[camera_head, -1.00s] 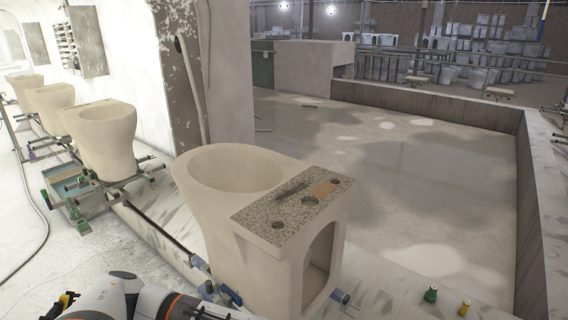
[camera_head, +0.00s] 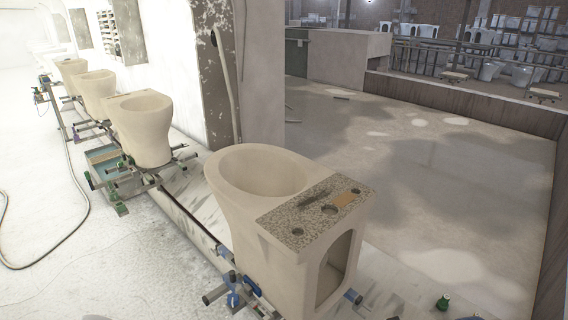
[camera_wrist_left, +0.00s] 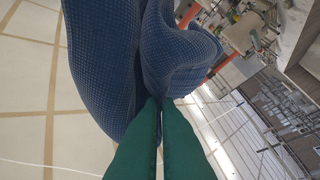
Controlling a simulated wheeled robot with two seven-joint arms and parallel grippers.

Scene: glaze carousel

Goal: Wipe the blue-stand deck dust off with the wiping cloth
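The pale toilet bowl (camera_head: 262,175) stands on the stand with blue clamps (camera_head: 234,293) in the head view. Its flat deck (camera_head: 290,220) is covered with grey speckled dust and has round holes, a dark elongated mark and a small tan patch. In the left wrist view, my left gripper (camera_wrist_left: 159,103), with green fingers, is shut on the blue woven wiping cloth (camera_wrist_left: 105,65), which hangs in folds. Neither the cloth nor my left gripper shows in the head view, so its distance to the deck cannot be told. My right gripper is out of view.
More pale bowls (camera_head: 142,128) stand in a row on green-clamped stands at the left. A hose (camera_head: 78,200) lies on the white floor there. A scarred pillar (camera_head: 215,75) rises behind the bowl. A wide walled basin (camera_head: 430,170) lies to the right.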

